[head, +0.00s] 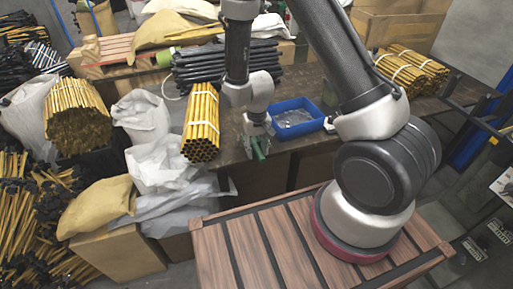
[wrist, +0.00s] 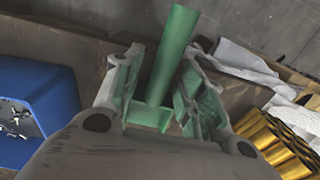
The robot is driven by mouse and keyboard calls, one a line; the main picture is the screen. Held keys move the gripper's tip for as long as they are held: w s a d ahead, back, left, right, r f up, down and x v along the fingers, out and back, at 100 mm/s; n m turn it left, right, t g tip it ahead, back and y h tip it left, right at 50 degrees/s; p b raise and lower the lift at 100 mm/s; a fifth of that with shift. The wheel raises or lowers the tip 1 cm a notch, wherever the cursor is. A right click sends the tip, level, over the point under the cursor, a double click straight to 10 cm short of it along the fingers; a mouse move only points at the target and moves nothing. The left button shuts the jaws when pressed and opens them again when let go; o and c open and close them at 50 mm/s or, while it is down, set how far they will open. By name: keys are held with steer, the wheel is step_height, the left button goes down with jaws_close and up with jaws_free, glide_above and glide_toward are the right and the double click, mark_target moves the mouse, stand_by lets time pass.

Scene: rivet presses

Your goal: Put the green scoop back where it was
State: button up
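The green scoop (head: 259,149) is at the end of my arm in the head view, near the front edge of the workbench. In the wrist view its green tube-like handle (wrist: 174,52) points away from the camera, between the fingers. My gripper (head: 257,134) points down, left of the blue tray. In the wrist view the gripper (wrist: 162,95) has its fingers on both sides of the scoop's green lower part and appears shut on it. The fingers hide part of the scoop.
A bundle of yellow tubes (head: 201,122) lies close on the left. Black tubes (head: 190,66) are stacked behind. White sacks (head: 158,157) stand left of the bench (head: 232,155).

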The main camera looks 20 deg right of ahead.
step_height(320, 180, up, 12)
step_height(320, 180, up, 16)
steer(key=t, duration=0.2)
glide_above(257, 146)
steer(key=s+d, duration=0.5)
steer(key=d, duration=0.2)
steer(key=s+d+r+t, duration=0.1)
steer(key=s+d+r, duration=0.3)
steer(key=s, duration=0.3)
steer(key=s+d+r+t, duration=0.1)
steer(key=s+d+r, duration=0.2)
steer(key=s+r, duration=0.3)
steer(key=shift+s+d+r, duration=0.15)
steer(key=shift+s+d, duration=0.2)
steer(key=shift+s, duration=0.7)
steer(key=shift+d, duration=0.1)
